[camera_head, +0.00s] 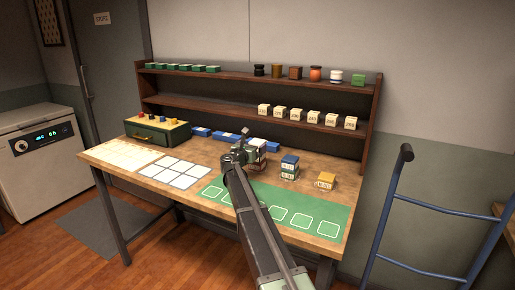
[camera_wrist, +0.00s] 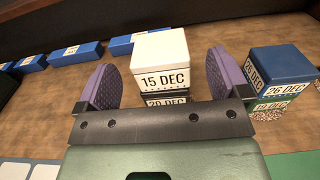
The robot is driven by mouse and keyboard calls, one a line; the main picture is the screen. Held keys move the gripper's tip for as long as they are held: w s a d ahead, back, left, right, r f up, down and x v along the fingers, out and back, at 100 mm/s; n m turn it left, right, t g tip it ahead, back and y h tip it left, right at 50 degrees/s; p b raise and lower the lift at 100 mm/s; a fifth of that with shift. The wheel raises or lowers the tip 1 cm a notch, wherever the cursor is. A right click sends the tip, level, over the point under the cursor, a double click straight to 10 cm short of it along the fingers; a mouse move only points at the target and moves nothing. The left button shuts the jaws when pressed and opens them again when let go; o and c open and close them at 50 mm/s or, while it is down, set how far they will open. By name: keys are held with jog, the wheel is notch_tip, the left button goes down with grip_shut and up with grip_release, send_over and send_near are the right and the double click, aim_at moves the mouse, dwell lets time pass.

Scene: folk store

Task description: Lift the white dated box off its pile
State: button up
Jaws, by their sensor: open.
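The white dated box (camera_wrist: 161,58), marked 15 DEC, sits on top of a pile at the back middle of the table. Below it is another box (camera_wrist: 166,99) whose label is partly hidden by my gripper. My gripper (camera_wrist: 158,79) is open, with one purple pad on the left and one on the right of the white box, and a gap shows on each side. In the head view my gripper (camera_head: 242,155) is at the pile, and my arm covers part of it.
To the right stands a pile with a blue box (camera_wrist: 282,67) marked 26 DEC on top. Blue boxes (camera_wrist: 84,50) lie behind and left. A green mat (camera_head: 335,214) and a shelf (camera_head: 240,102) flank the work area.

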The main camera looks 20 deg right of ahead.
aim_at(258, 141)
jog(key=x, duration=0.5)
jog(key=shift+w+d, duration=0.1)
jog(key=shift+w, duration=0.1)
jog(key=shift+s+r, duration=0.1)
jog(key=c, duration=1)
